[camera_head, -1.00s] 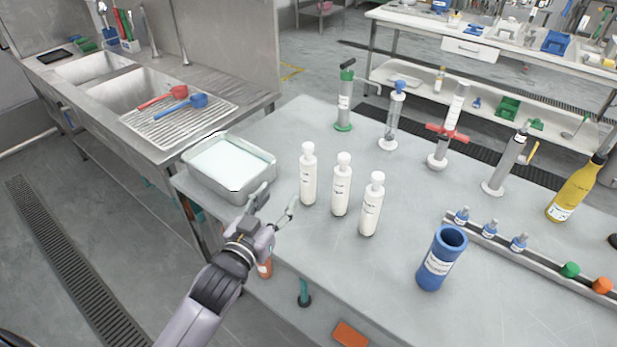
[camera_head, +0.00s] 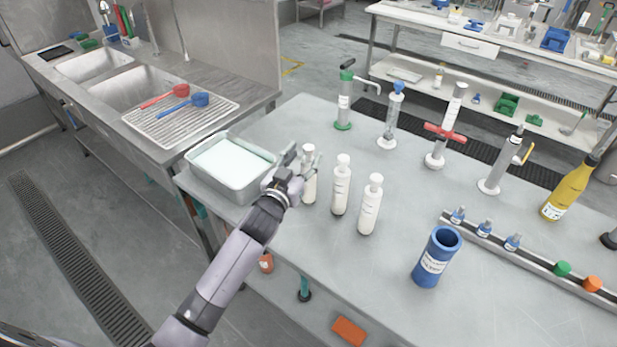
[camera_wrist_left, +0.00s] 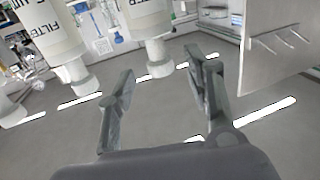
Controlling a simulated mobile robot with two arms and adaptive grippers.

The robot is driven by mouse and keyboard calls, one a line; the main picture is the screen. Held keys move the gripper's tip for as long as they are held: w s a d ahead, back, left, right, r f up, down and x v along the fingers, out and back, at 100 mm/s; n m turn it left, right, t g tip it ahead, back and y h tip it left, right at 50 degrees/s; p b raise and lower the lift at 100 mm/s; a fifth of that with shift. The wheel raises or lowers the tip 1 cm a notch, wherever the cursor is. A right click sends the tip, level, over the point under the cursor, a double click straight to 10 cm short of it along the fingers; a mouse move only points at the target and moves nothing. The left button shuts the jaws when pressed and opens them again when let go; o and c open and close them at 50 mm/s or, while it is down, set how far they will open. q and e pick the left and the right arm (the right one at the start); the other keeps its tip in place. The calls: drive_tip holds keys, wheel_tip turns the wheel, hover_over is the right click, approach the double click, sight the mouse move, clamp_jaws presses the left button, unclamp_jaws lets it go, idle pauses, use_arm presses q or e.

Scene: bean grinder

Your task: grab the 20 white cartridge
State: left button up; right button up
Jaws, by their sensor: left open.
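Three white cartridges with white caps stand upright in a row on the grey table: the left one (camera_head: 309,185), the middle one (camera_head: 341,188) and the right one (camera_head: 370,208). Their label numbers are too small to read. My left gripper (camera_head: 300,170) is open at the left cartridge and partly covers it. In the left wrist view my open fingers (camera_wrist_left: 160,70) have a cartridge (camera_wrist_left: 148,18) near their tips, with its cap end between them in the picture. Another cartridge, marked "FILTE" (camera_wrist_left: 50,40), is to its left. I cannot tell whether the fingers touch. My right gripper is not in view.
A metal tray (camera_head: 262,182) of pale content is just left of my gripper. Several pump-like devices stand behind, including a green-based one (camera_head: 344,105). A blue cup (camera_head: 427,272) and a rail (camera_head: 535,262) of small bottles are to the right.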

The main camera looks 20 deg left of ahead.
sight(306, 153)
use_arm(q)
drive_tip(key=w, duration=0.4)
drive_tip(key=shift+d+p, duration=0.15)
drive_tip(key=shift+p, duration=0.2)
drive_tip(key=shift+s, duration=0.1)
drive_tip(key=shift+c, duration=0.2)
clamp_jaws()
